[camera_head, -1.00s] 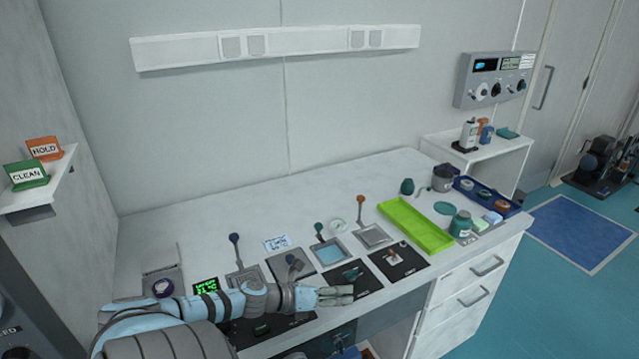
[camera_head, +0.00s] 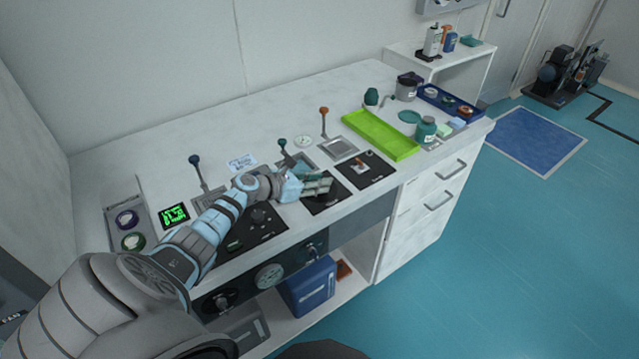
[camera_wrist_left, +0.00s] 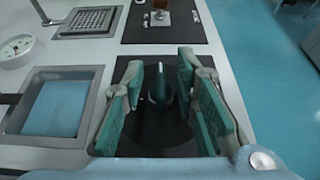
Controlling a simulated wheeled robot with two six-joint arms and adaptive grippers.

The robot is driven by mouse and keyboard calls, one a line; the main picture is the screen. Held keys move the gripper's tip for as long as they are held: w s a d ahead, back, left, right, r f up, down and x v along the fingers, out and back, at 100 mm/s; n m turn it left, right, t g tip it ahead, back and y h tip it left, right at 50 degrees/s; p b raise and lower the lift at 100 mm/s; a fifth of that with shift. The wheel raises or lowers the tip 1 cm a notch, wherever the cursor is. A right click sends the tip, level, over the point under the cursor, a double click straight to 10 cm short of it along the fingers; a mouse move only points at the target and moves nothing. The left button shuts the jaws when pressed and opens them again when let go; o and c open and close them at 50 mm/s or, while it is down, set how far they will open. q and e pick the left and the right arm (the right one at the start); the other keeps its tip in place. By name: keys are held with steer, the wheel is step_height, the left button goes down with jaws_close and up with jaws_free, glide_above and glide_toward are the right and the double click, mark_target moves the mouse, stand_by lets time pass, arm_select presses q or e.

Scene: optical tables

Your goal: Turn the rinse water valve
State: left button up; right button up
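A teal knob (camera_wrist_left: 160,88) stands on a black panel (camera_wrist_left: 168,135) in front of a small sink with blue water (camera_wrist_left: 57,107). I take this knob to be the rinse water valve; no label is readable. My left gripper (camera_head: 322,187) is over this panel and largely hides the knob in the head view. In the left wrist view my left gripper (camera_wrist_left: 165,100) is open, with one teal-padded finger on each side of the knob. Gaps show between fingers and knob. My right gripper is not in view.
A neighbouring black panel carries an orange-brown control (camera_head: 361,167). Lever-topped taps with teal (camera_head: 283,143), orange (camera_head: 323,110) and blue (camera_head: 195,160) ends rise behind the panels. A green tray (camera_head: 380,135) lies to the right.

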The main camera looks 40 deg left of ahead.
arm_select(q)
steer(key=shift+w+d+f, duration=0.15)
steer(key=shift+w, duration=0.2)
jaws_close()
